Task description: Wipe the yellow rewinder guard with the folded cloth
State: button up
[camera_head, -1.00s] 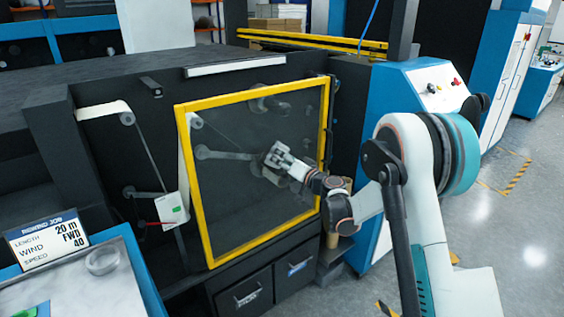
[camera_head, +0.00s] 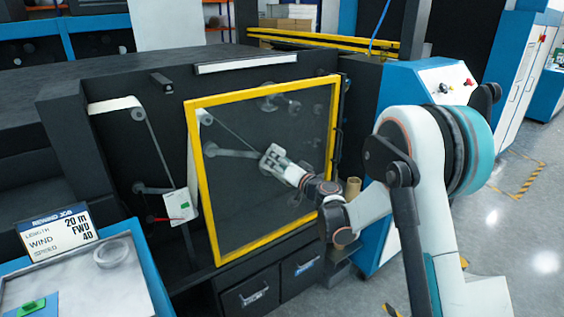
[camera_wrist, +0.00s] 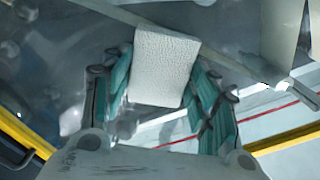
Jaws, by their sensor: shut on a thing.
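The yellow rewinder guard (camera_head: 196,178) is a yellow frame around a dark see-through panel on the front of the black machine. Rollers and a white web show behind the panel. My gripper (camera_head: 272,158) is in front of the middle of the panel. In the wrist view my gripper (camera_wrist: 160,90) has its teal fingers shut on the folded cloth (camera_wrist: 164,65), a white textured pad. The cloth is at the panel; I cannot tell whether it touches. In the head view the cloth is too small to make out clearly.
A display panel (camera_head: 60,232) and a tray with a clear ring (camera_head: 111,255) stand at the lower left. Drawers (camera_head: 250,293) sit below the guard. A brown roll core (camera_head: 353,187) stands right of it. Open floor (camera_head: 500,235) lies at the right.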

aim_at(285, 148)
jog(key=shift+s+a+b, duration=0.15)
jog(key=shift+s+a, duration=0.35)
jog(key=shift+a, duration=0.25)
jog(key=shift+s+a+b, duration=0.1)
jog(key=shift+s+a, duration=0.4)
jog(key=shift+a, duration=0.3)
jog(key=shift+s+a+b, duration=0.15)
jog(key=shift+s+a, duration=0.35)
jog(key=shift+a, duration=0.25)
jog(key=shift+s+r+p, duration=0.1)
jog(key=shift+r+p, duration=0.5)
jog(key=shift+r, duration=0.45)
jog(key=shift+w+d+b, duration=0.15)
jog(key=shift+w+d, duration=0.9)
jog(key=shift+d, duration=0.5)
jog(key=shift+w+d+b, duration=0.2)
jog(key=shift+w+d, duration=0.8)
jog(key=shift+d, duration=0.55)
jog(key=shift+w+d+b, duration=0.15)
jog(key=shift+w+d, duration=0.9)
jog(key=shift+d, duration=0.5)
jog(key=v, duration=0.6)
